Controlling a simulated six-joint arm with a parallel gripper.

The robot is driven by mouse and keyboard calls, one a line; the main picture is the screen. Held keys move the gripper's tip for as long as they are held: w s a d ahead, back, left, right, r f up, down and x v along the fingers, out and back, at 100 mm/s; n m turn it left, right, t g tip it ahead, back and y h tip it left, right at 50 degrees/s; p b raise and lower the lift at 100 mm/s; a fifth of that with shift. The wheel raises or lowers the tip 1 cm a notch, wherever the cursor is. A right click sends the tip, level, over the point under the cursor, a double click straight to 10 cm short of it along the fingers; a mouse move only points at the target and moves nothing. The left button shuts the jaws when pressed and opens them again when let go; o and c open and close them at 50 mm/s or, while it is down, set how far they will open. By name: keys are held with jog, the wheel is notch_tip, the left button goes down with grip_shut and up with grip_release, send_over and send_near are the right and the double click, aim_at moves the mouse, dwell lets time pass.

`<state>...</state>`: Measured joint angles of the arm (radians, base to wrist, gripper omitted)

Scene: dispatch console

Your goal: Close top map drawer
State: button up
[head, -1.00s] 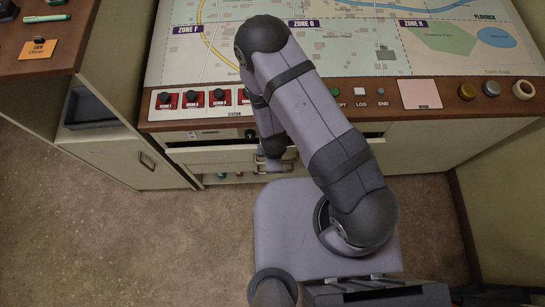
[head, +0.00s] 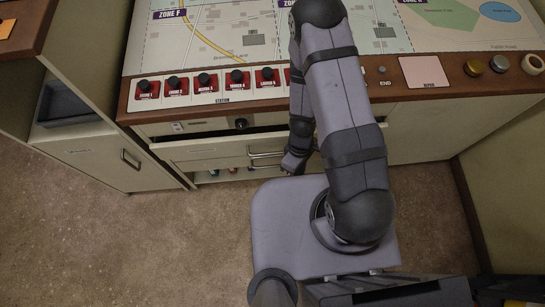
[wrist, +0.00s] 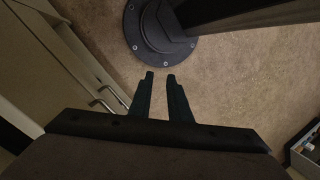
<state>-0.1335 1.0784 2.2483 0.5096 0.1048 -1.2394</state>
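The top map drawer (head: 200,152) is under the left half of the console in the head view. It stands out, with a dark gap between its front and the console edge. Two bar handles show at its right end; the upper handle (head: 265,155) looks like the top drawer's. My gripper (head: 294,166) is low, just right of the handles, partly hidden by my arm. In the wrist view my gripper (wrist: 160,75) has its two fingers apart with nothing between them. Handles (wrist: 105,98) show left of the fingers, apart from them. The drawer's inside is mostly hidden.
Below the top drawer is an opening with small coloured items (head: 232,171). A cabinet (head: 95,150) with a dark tray (head: 70,105) stands at left. Carpet (head: 150,240) is free in front.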

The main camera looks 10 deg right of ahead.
jog(key=s+f+m+g+y+b, duration=0.2)
jog(key=s+f+m+y+b, duration=0.1)
jog(key=f+m+b, duration=0.15)
jog(key=m+t+y+b, duration=1.1)
jog(key=m+b, duration=0.4)
jog(key=m, duration=0.1)
send_near(273, 153)
jog(key=shift+w+a+f, duration=0.35)
jog(key=shift+w+a, duration=0.05)
jog(key=shift+a, duration=0.15)
jog(key=shift+w+a+f, duration=0.3)
jog(key=shift+w+a, duration=0.1)
jog(key=shift+a, duration=0.15)
jog(key=shift+g+y, duration=0.3)
jog(key=shift+g, duration=0.1)
jog(key=shift+x, duration=3.7)
